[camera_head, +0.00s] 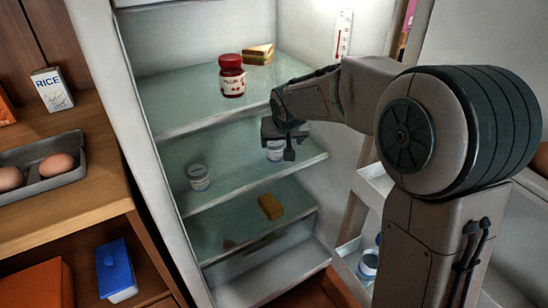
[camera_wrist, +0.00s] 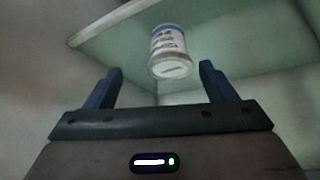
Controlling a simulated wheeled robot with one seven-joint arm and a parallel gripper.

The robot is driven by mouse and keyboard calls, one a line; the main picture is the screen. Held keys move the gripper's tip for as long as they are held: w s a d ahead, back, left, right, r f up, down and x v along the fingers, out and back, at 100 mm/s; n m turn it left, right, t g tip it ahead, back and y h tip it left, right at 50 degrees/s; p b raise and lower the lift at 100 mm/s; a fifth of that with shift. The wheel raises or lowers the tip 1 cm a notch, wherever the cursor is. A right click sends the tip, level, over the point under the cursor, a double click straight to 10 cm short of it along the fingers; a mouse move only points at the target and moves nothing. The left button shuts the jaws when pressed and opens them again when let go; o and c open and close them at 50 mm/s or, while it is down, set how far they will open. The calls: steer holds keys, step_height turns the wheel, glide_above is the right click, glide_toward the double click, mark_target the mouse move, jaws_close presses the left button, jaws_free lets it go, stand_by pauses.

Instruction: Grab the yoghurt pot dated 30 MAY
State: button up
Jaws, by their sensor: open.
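The other pot (camera_head: 275,151) is further right, partly hidden by my gripper (camera_head: 283,143). In the wrist view, a single pot (camera_wrist: 170,50) appears upside down, beyond and between the fingertips of my gripper (camera_wrist: 159,70). My gripper is open, with nothing between its fingers. The pot's label shows blue marks, but the date is too blurred to read in either view.
A red jar (camera_head: 232,76) and a sandwich (camera_head: 258,53) are on the glass shelf above. A yellow block (camera_head: 270,206) lies on the shelf below. The fridge wall is close on the right. A counter with eggs (camera_head: 57,165) stands left.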

mark_target(276, 144)
steer(key=b+x, duration=0.1)
steer(key=x, duration=0.2)
steer(key=a+b+x, duration=0.1)
steer(key=x, duration=0.2)
steer(key=w+b+x, duration=0.1)
steer(key=x, duration=0.2)
steer(key=shift+a+r, duration=0.15)
steer(key=shift+a, duration=0.2)
steer(key=shift+d, duration=0.1)
steer(key=c, duration=1)
steer(key=shift+r, duration=0.2)
